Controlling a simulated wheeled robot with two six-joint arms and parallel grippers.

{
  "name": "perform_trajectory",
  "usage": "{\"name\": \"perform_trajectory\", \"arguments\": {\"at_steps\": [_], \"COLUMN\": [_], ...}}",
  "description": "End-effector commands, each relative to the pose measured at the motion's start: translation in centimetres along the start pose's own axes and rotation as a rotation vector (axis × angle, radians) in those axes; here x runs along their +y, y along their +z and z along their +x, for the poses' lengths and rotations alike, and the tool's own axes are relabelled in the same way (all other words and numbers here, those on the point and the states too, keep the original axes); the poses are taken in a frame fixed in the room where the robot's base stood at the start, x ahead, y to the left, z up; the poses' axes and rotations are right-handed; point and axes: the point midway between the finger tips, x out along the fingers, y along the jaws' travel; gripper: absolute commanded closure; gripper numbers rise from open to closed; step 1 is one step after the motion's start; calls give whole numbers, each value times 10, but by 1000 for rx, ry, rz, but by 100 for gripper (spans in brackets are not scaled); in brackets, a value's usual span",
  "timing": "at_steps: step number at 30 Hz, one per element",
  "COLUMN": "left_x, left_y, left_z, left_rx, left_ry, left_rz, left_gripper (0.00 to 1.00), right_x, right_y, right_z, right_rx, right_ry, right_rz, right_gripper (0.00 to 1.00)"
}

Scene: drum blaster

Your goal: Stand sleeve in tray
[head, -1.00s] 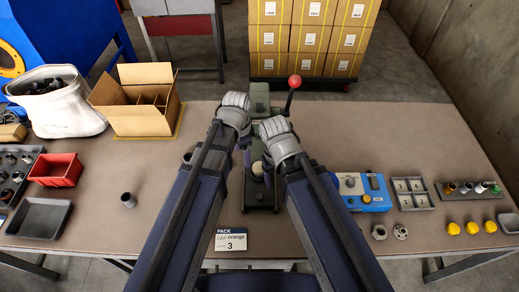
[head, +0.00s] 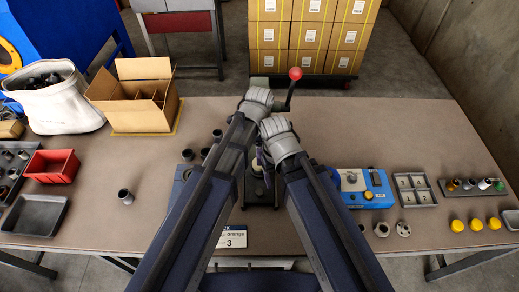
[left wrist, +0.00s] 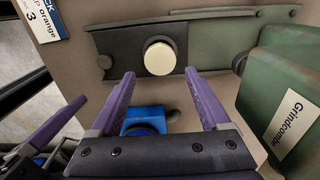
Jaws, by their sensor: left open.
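A dark, hollow sleeve (head: 124,196) stands upright on the bench at the left, apart from both grippers. More short dark cylinders (head: 187,155) stand nearer the middle, partly behind my left arm. An empty shallow grey tray (head: 36,215) lies at the front left. My left gripper (left wrist: 159,75) is open and empty, its purple fingers pointing at a green machine with a cream round knob (left wrist: 160,58).
A red bin (head: 52,166) and a compartment tray of dark parts (head: 12,170) stand beside the grey tray. A divided carton (head: 135,100) and white bag (head: 50,98) are behind. A red-knobbed lever (head: 295,74) rises mid-bench. Bench left of my arms is mostly clear.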

Motion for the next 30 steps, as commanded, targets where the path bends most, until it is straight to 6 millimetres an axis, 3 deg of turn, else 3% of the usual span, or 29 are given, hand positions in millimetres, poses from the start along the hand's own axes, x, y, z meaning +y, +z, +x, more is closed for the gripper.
{"name": "perform_trajectory", "arguments": {"at_steps": [1, 12, 25, 30], "left_x": [0, 0, 0, 0], "left_y": [0, 0, 0, 0], "left_z": [12, 51, 57, 57], "left_rx": [0, 0, 0, 0], "left_ry": [0, 0, 0, 0], "left_rz": [0, -1, -1, -1], "left_gripper": [20, 20, 20, 37], "right_x": [-1, -5, -5, -5], "right_y": [-1, -3, -3, -3], "right_z": [11, 51, 57, 57], "right_rx": [0, 0, 0, 0], "right_ry": [0, 0, 0, 0], "right_rz": [0, 0, 0, 0], "right_gripper": [27, 27, 27, 27]}}
